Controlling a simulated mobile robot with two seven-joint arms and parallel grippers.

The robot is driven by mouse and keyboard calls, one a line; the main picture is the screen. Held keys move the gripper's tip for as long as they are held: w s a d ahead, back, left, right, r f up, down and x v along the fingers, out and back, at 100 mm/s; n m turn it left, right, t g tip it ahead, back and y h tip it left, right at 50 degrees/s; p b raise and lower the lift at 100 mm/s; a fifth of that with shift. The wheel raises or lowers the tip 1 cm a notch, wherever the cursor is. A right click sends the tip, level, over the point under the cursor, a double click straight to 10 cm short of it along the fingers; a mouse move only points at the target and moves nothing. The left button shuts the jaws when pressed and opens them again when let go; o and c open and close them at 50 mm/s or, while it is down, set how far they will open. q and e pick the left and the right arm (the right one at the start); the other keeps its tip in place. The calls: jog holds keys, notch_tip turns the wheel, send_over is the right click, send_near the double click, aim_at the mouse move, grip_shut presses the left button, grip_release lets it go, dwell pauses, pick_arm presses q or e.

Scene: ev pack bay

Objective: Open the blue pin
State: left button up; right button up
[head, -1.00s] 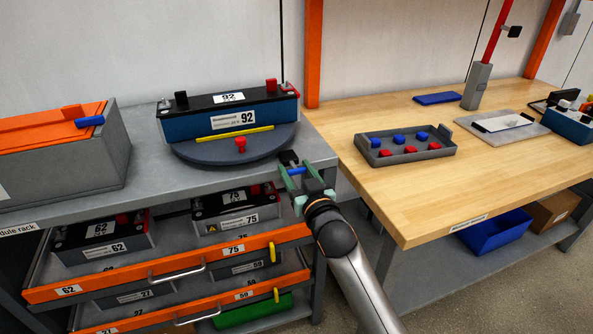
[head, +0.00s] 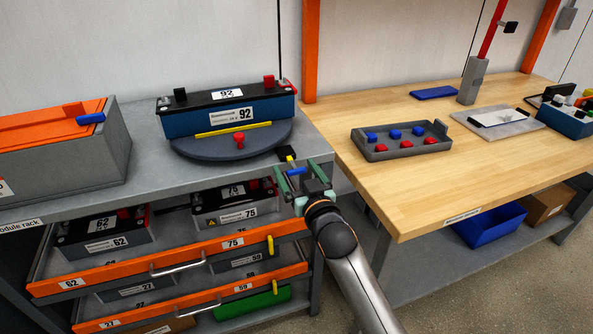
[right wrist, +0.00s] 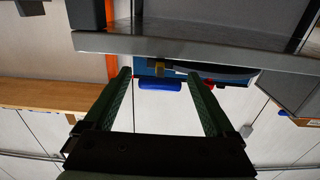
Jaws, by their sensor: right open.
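The blue pin (head: 297,171) is a short blue bar by the front edge of the grey bench, right of the turntable, with a small black and yellow part behind it. In the right wrist view, the blue pin (right wrist: 160,84) lies crosswise between and beyond my fingertips. My right gripper (head: 300,174) is open, its green fingers on either side of the pin. In the right wrist view, my right gripper (right wrist: 163,80) is empty, with clear gaps beside the pin. I cannot tell whether it touches. My left gripper is not in view.
A blue module (head: 228,118) labelled 92 sits on the dark round turntable (head: 208,151). The grey bench edge (head: 160,192) and open orange-fronted drawers (head: 180,261) are close by. A wooden table (head: 420,190) holding a parts tray (head: 364,152) stands to the right.

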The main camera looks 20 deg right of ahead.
jog(key=shift+s, duration=0.2)
pick_arm(q)
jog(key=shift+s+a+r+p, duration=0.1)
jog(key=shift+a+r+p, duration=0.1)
jog(key=shift+p, duration=0.2)
pick_arm(e)
jog(key=s, duration=1.2)
jog(key=shift+d, duration=0.2)
pick_arm(q)
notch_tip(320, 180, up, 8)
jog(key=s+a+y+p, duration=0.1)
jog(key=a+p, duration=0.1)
jog(key=p, duration=0.8)
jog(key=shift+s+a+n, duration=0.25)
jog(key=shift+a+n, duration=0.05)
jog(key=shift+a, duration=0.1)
pick_arm(e)
jog(key=s+a+f+n+g+y, duration=0.1)
jog(key=s+f+g, duration=0.8)
jog(key=s+f, duration=0.9)
jog(key=shift+s+a+n+y, duration=0.3)
jog(key=shift+s+a+y, duration=0.15)
jog(key=shift+s, duration=0.75)
pick_arm(q)
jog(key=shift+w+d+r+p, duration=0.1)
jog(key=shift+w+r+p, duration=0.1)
jog(key=shift+p, duration=0.1)
